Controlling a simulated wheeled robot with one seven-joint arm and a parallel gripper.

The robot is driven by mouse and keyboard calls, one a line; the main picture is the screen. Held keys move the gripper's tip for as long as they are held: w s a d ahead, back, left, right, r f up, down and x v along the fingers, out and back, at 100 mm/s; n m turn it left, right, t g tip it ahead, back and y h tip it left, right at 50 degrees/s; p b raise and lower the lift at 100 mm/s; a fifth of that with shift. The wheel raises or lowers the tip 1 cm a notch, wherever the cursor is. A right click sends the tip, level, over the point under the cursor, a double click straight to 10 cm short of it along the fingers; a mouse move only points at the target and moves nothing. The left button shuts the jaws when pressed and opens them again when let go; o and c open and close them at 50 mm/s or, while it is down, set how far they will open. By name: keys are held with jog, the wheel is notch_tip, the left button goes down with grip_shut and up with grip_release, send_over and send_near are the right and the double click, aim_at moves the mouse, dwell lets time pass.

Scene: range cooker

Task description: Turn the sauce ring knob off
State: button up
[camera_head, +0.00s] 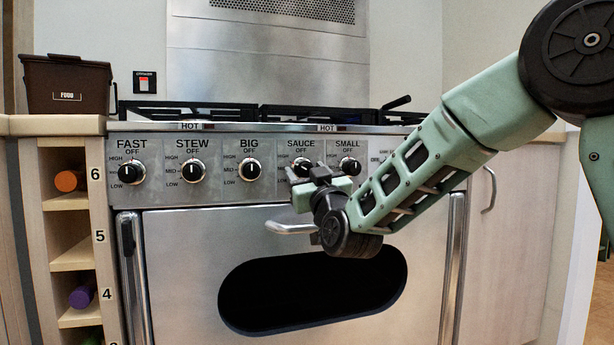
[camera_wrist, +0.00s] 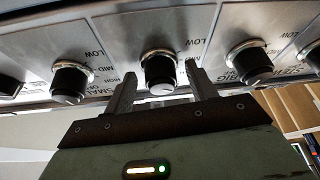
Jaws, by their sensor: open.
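The sauce knob (camera_head: 299,166) is a black round knob with a metal collar on the cooker's front panel, under the SAUCE label. My gripper (camera_head: 316,174) is just in front of it and hides part of it, so I cannot tell its setting. In the wrist view the sauce knob (camera_wrist: 160,80) is the middle one, between the two fingers of my gripper (camera_wrist: 162,74). The fingers are apart, one on each side of the knob. I cannot tell whether either finger touches it.
The small knob (camera_head: 348,166) and big knob (camera_head: 249,169) are close on either side. The stew knob (camera_head: 193,170) and fast knob (camera_head: 131,172) are farther left. Below is the oven door (camera_head: 185,250) with a protruding handle (camera_head: 288,228). A brown FOOD bin (camera_head: 67,84) stands at the left.

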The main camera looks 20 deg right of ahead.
jog(key=c, duration=1)
jog(key=shift+m, duration=0.5)
jog(key=m+h+b, duration=0.1)
jog(key=m+h, duration=0.1)
jog(key=shift+a+f+m, duration=0.1)
jog(key=shift+a+m, duration=0.05)
jog(key=shift+m, duration=0.25)
jog(key=m+h, duration=0.1)
jog(key=m, duration=0.1)
jog(key=m+h, duration=0.1)
jog(key=m, duration=0.2)
jog(key=shift+a+h, duration=0.1)
jog(key=shift+h, duration=0.2)
jog(key=m+g+h, duration=0.1)
jog(key=m, duration=0.1)
jog(key=m+h, duration=0.1)
jog(key=m, duration=0.2)
jog(key=m+g+h, duration=0.1)
jog(key=m, duration=0.1)
jog(key=shift+a+r+m+g, duration=0.2)
jog(key=shift+m+g, duration=0.1)
jog(key=shift+m, duration=0.4)
